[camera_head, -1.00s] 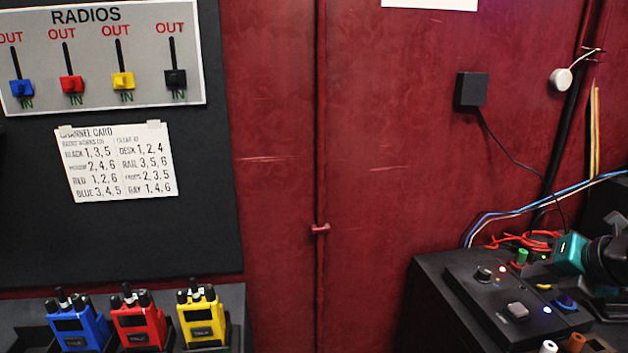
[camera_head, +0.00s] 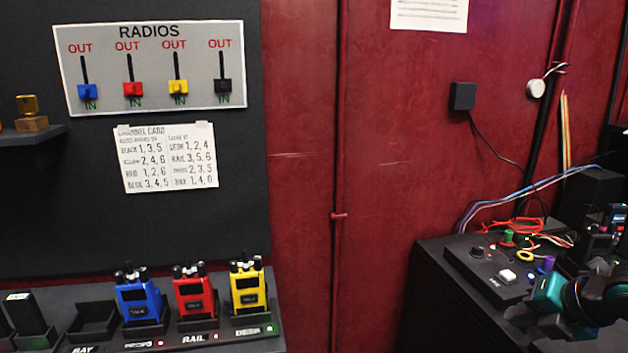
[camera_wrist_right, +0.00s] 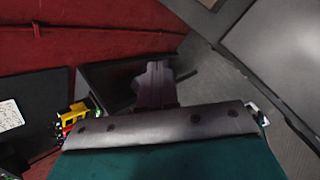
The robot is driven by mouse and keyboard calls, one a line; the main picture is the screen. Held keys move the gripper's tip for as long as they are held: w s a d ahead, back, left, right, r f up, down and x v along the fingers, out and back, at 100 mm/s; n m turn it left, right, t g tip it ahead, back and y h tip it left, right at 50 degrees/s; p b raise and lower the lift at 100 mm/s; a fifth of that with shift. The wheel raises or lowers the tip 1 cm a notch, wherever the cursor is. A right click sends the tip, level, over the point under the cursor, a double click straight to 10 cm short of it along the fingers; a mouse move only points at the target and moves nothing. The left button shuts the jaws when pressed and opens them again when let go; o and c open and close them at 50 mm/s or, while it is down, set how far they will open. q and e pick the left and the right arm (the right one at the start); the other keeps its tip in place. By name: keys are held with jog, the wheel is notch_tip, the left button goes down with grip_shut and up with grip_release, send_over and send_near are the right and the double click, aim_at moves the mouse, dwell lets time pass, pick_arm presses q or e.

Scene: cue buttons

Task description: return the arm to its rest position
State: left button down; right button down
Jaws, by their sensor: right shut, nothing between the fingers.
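My right arm shows at the lower right of the head view, teal and black. Its dark gripper (camera_head: 530,318) is shut and empty, held beside the near right side of the control box (camera_head: 482,283). In the right wrist view the gripper's fingers (camera_wrist_right: 155,85) are together with nothing between them. My left gripper is not in view.
Blue (camera_head: 140,300), red (camera_head: 194,297) and yellow (camera_head: 248,288) radios stand in holders on the left shelf. Above hang a radio slider panel (camera_head: 232,60) and a channel card (camera_head: 170,180). Loose wires (camera_head: 515,226) lie behind the control box. Red wall fills the middle.

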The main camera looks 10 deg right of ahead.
jog(key=s+a+f+m+g, duration=0.3)
jog(key=s+a+f+m, duration=0.7)
jog(key=s+f, duration=0.3)
jog(key=s+a+m+g+h, duration=0.1)
jog(key=s+a+m, duration=0.8)
jog(key=m, duration=0.6)
jog(key=w+a+f+t+y, duration=0.1)
jog(key=w+a+f+t, duration=0.3)
jog(key=w+f+t, duration=0.2)
notch_tip(320, 180, down, 4)
jog(key=shift+w+r+t, duration=0.2)
jog(key=shift+w+t, duration=0.2)
jog(key=shift+w, duration=0.65)
